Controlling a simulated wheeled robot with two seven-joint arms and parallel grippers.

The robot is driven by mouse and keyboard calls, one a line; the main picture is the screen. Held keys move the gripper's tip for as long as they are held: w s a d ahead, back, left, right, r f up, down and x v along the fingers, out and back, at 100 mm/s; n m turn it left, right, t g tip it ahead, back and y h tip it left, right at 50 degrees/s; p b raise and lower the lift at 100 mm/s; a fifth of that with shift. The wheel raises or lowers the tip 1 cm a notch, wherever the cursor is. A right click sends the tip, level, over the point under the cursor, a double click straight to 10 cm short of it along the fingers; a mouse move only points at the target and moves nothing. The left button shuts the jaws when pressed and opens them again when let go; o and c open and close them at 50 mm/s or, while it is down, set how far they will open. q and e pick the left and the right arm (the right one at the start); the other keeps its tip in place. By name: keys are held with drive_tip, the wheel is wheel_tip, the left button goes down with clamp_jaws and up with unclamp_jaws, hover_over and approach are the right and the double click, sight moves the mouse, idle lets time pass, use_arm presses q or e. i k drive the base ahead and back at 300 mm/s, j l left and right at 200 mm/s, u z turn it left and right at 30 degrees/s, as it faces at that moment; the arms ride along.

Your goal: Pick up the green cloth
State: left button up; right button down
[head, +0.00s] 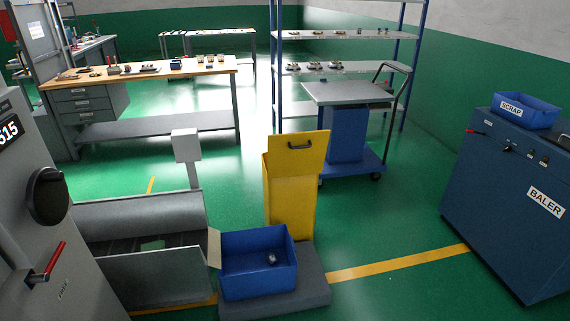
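Neither of my grippers shows in this view.
A wooden-topped workbench (206,71) stands back left, a shelf rack (345,35) behind a cart (347,93). A yellow bin (290,195) and blue crate (245,280) holding a small shiny item are in front. A blue baler (480,190) bears a scrap box (540,110). Floor between is clear.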

sight(158, 245)
drive_tip(key=i+u, duration=0.1)
drive_tip(key=u, duration=2)
drive_tip(key=i+l+u, duration=0.15)
drive_tip(key=l+u, duration=0.2)
drive_tip(key=i+l+u, duration=0.1)
drive_tip(key=l+u, duration=0.8)
drive_tip(key=l, duration=1.35)
